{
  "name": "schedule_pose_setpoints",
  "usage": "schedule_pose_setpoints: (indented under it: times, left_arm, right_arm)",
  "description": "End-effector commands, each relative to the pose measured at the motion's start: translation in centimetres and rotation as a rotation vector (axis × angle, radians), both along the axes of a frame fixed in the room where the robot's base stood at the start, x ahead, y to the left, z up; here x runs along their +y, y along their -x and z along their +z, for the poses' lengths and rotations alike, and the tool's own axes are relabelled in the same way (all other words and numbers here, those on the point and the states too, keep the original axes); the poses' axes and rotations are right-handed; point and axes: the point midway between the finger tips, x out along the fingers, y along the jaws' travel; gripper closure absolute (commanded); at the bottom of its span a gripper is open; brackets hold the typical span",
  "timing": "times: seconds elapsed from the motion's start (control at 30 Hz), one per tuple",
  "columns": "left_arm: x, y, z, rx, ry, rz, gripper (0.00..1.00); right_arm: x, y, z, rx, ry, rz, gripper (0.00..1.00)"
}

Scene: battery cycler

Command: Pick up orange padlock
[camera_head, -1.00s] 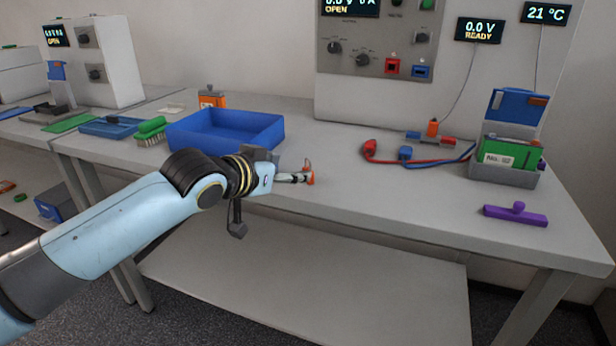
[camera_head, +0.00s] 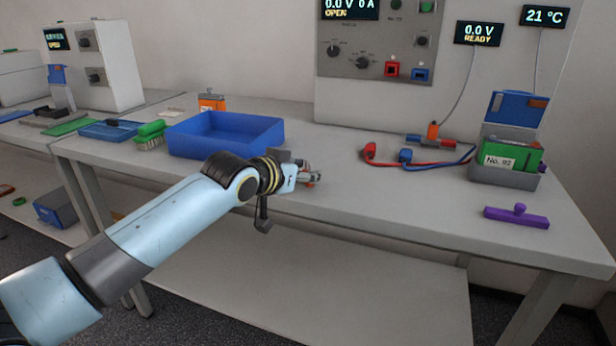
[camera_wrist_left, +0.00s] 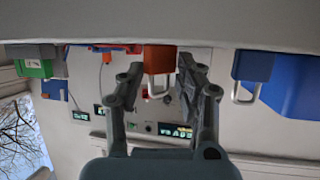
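The orange padlock (camera_wrist_left: 160,58) shows upside down in the left wrist view, its metal shackle (camera_wrist_left: 157,92) pointing down in that picture. It is between the two fingers of my left gripper (camera_wrist_left: 160,68). The fingers are apart, with a narrow gap visible on each side of the padlock. My right gripper is not in view.
A blue padlock (camera_wrist_left: 252,66) stands beside the orange one in the wrist view, near the blue tray (camera_head: 225,146). Red and blue cables (camera_head: 435,163), a green box (camera_head: 512,156) and a purple object (camera_head: 516,216) lie to the right. The table's front middle (camera_head: 400,205) is clear.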

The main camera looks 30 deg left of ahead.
Motion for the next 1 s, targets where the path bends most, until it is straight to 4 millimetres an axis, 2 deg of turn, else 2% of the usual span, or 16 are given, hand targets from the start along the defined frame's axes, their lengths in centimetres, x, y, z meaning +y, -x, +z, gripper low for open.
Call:
schedule_pose_setpoints:
  times: [0.03, 0.23, 0.57, 0.67, 0.83, 1.0]
  left_arm:
    - [0.0, 0.0, 0.0, 0.000, 0.000, 0.000, 0.76]
    - [0.0, 0.0, 0.0, -0.001, 0.000, 0.000, 1.00]
    - [0.0, 0.0, 0.6, -0.003, -0.001, 0.000, 1.00]
    - [0.0, 0.0, 1.5, -0.003, -0.001, 0.000, 1.00]
    - [0.0, -0.1, 4.6, -0.005, -0.003, -0.001, 1.00]
    - [-3.9, 1.1, 6.5, -0.004, 0.008, -0.002, 1.00]
  right_arm:
    - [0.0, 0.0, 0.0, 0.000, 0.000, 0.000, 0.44]
    - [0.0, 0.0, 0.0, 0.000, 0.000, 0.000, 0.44]
    - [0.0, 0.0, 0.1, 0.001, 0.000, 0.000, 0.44]
    - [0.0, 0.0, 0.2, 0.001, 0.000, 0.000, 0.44]
    - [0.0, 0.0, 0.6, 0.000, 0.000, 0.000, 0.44]
    - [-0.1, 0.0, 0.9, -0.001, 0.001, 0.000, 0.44]
